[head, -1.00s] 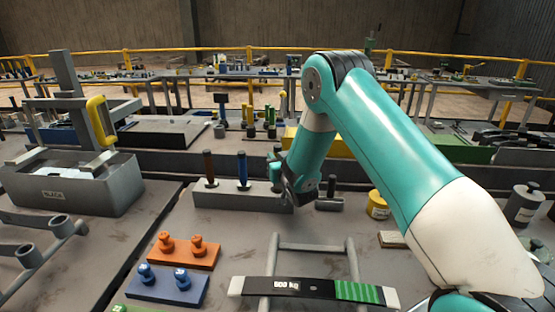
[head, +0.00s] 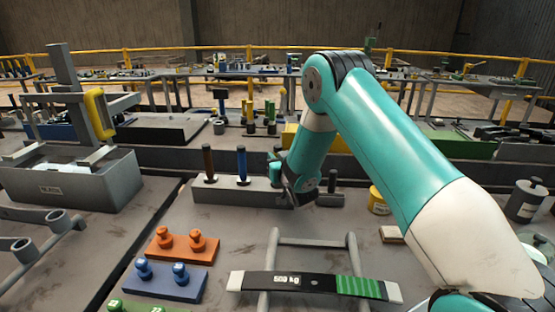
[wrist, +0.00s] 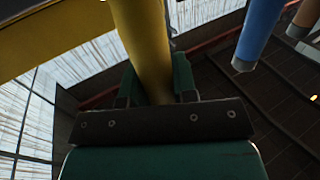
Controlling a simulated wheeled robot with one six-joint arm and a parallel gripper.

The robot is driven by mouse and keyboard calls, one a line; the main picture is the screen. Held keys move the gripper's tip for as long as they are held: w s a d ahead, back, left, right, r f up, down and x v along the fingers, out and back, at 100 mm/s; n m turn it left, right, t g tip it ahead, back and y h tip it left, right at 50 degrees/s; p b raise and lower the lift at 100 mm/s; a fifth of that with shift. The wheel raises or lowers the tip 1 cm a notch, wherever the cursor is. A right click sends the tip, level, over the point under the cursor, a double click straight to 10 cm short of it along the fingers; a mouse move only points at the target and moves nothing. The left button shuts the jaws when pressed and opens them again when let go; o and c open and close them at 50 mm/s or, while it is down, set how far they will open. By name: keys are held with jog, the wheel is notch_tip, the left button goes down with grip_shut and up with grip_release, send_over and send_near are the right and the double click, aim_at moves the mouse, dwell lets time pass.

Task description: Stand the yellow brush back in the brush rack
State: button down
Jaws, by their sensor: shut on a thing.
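The brush rack (head: 222,192) is a long grey block on the bench in the head view. A brown-handled brush (head: 208,162) and a blue-handled brush (head: 242,165) stand upright in it. My gripper (head: 303,190) is at the right end of the rack, mostly hidden by my own arm. In the wrist view its green fingers are shut on the yellow brush (wrist: 143,40), whose round handle runs up between them. The blue handle (wrist: 258,35) and brown handle (wrist: 307,15) show to its right. The yellow brush's lower end is hidden, so I cannot tell whether it touches the rack.
Orange weights (head: 180,246) and blue weights (head: 163,280) sit on blocks in front. A 500 kg bar (head: 315,286) lies across a grey frame. A yellow tin (head: 379,200) stands right of the rack. A grey trough (head: 70,185) is at left.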

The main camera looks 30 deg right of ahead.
aim_at(277, 145)
jog(key=shift+f+b, duration=0.3)
jog(key=shift+f, duration=0.1)
jog(key=shift+c, duration=1.7)
grip_release()
jog(key=shift+r, duration=0.15)
jog(key=shift+r+p, duration=2.35)
jog(key=shift+r, duration=1.05)
